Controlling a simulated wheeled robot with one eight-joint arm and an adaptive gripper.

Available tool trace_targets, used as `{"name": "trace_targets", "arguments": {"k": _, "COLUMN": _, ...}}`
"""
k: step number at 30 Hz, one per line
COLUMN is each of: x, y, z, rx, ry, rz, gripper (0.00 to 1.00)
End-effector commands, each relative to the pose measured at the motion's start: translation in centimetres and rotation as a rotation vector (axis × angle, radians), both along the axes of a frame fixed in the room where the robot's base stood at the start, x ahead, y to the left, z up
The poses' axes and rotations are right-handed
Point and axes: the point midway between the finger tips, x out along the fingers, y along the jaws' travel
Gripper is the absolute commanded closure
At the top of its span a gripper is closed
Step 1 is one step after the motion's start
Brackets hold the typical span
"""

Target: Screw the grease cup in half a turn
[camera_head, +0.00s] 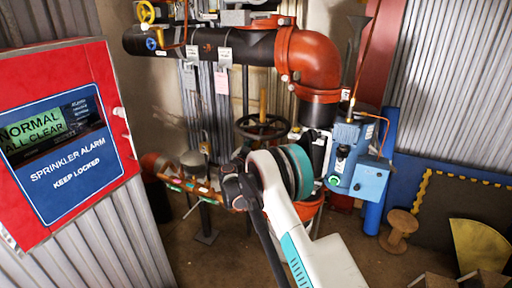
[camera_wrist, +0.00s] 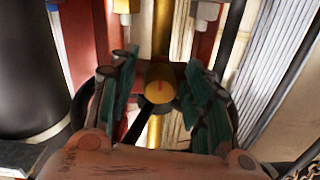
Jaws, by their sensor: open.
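In the wrist view a round yellow cap with a red mark on its face (camera_wrist: 160,90), which looks like the grease cup, sits in the middle of the picture. My gripper (camera_wrist: 160,74) is open, with its green-padded fingers on either side of the cap and a visible gap on both sides. I cannot tell how deep the fingertips reach past the cap. A dark handwheel (camera_head: 263,126) with a brass stem (camera_head: 263,102) shows in the head view behind my arm. In that view my arm hides the grease cup and the fingertips.
A large dark pipe with a red elbow (camera_head: 315,62) runs above. A blue box (camera_head: 370,180) hangs to the right of my wrist. A red alarm panel (camera_head: 66,140) stands at the left. A wooden spool (camera_head: 399,230) stands on the floor. Black pipework (camera_wrist: 30,75) is close at the left in the wrist view.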

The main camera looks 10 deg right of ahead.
Motion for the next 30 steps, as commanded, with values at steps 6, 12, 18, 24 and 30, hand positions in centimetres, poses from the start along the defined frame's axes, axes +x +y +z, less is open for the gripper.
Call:
{"name": "trace_targets", "arguments": {"k": 6, "x": -1.0, "y": 0.9, "z": 0.1, "rx": 0.000, "ry": 0.000, "rz": 0.002, "gripper": 0.55}}
{"name": "trace_targets", "arguments": {"k": 12, "x": -4.1, "y": 3.1, "z": 0.1, "rx": 0.000, "ry": 0.000, "rz": 0.003, "gripper": 0.55}}
{"name": "trace_targets", "arguments": {"k": 18, "x": -7.2, "y": 5.4, "z": 0.0, "rx": 0.000, "ry": 0.000, "rz": 0.002, "gripper": 0.55}}
{"name": "trace_targets", "arguments": {"k": 24, "x": -9.2, "y": 6.7, "z": 0.0, "rx": 0.000, "ry": 0.000, "rz": 0.001, "gripper": 0.55}}
{"name": "trace_targets", "arguments": {"k": 30, "x": -9.7, "y": 7.1, "z": -0.1, "rx": 0.000, "ry": 0.000, "rz": 0.000, "gripper": 0.55}}
